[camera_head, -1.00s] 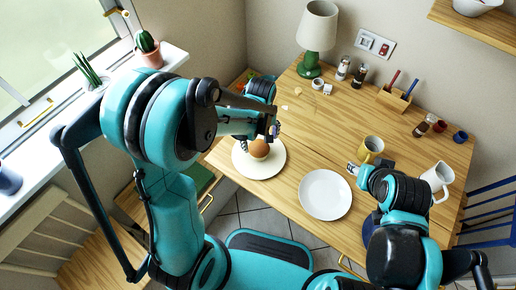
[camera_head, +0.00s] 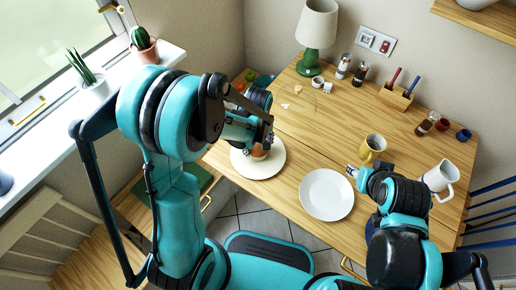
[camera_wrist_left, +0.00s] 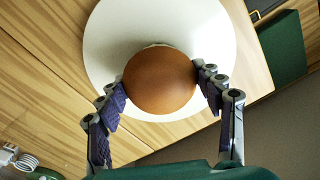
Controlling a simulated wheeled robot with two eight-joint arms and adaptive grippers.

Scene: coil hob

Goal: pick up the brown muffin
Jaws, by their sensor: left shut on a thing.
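The brown muffin (camera_head: 259,151) is over the left white plate (camera_head: 270,168) on the wooden table. In the left wrist view its rounded brown top (camera_wrist_left: 160,80) sits between both fingers, with the plate (camera_wrist_left: 110,40) behind it. My left gripper (camera_head: 262,142) is shut on the muffin and covers part of it in the head view. I cannot tell whether the muffin touches the plate. My right gripper (camera_head: 352,171) is near the right plate, beside the yellow mug; its fingers are too small to read.
An empty white plate (camera_head: 326,194) lies in the middle front. A yellow mug (camera_head: 372,147) and a white pitcher (camera_head: 440,177) stand to the right. A green lamp (camera_head: 309,62), shakers (camera_head: 344,66) and a wooden holder (camera_head: 396,97) line the back. The table centre is clear.

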